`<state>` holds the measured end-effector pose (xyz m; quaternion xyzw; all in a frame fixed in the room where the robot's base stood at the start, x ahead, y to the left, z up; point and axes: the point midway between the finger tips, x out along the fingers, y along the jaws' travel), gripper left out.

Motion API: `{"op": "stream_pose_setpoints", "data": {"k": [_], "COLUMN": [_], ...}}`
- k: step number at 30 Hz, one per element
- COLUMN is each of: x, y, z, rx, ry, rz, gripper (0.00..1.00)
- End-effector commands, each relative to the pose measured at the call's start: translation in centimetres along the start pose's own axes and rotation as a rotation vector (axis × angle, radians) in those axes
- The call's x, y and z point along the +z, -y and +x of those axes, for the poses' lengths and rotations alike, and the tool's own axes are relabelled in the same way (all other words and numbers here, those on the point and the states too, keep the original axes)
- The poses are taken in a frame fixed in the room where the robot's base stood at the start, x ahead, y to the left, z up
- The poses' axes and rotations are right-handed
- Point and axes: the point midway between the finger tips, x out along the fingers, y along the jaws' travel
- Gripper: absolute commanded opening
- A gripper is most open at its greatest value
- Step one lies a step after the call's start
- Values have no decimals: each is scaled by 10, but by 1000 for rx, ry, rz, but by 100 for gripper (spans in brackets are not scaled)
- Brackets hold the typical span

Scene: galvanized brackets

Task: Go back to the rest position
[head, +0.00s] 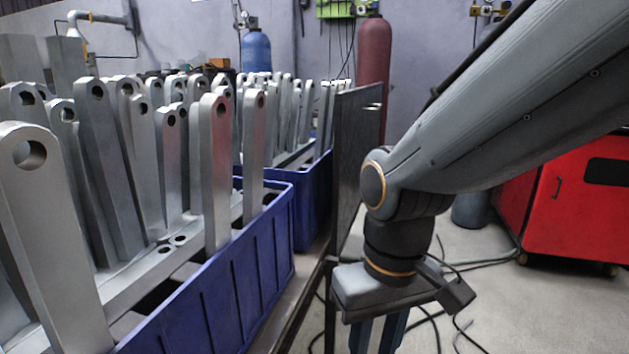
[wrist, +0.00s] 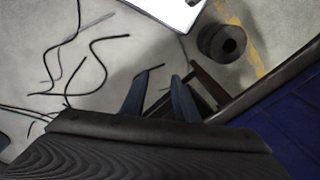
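My gripper (head: 379,335) hangs pointing down at the right of the blue crates in the head view, over the floor beside the bench edge. Its lower end is cut off by the frame there. In the wrist view its two blue fingers (wrist: 160,95) stand apart with nothing between them. Galvanized brackets (head: 110,165) stand upright, packed in the near blue crate (head: 225,300). More brackets stand in a second blue crate (head: 312,200) behind it. My gripper touches none of them.
A dark upright panel (head: 355,150) stands between the crates and my arm. A red cabinet (head: 560,215) is at the right. Gas cylinders (head: 373,60) stand at the back wall. Black cables (wrist: 85,65) lie on the floor below, near a dark round object (wrist: 222,42).

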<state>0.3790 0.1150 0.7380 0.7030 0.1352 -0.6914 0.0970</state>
Motion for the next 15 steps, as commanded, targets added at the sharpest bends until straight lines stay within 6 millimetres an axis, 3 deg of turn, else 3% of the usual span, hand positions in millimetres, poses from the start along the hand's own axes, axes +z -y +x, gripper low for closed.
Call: {"op": "stream_pose_setpoints", "data": {"k": [1, 15], "x": [5, 7], "y": [7, -14], "z": [-4, -38], "rx": [-4, 10], "ry": [8, 11], "rz": [-20, 62], "gripper": [28, 28]}}
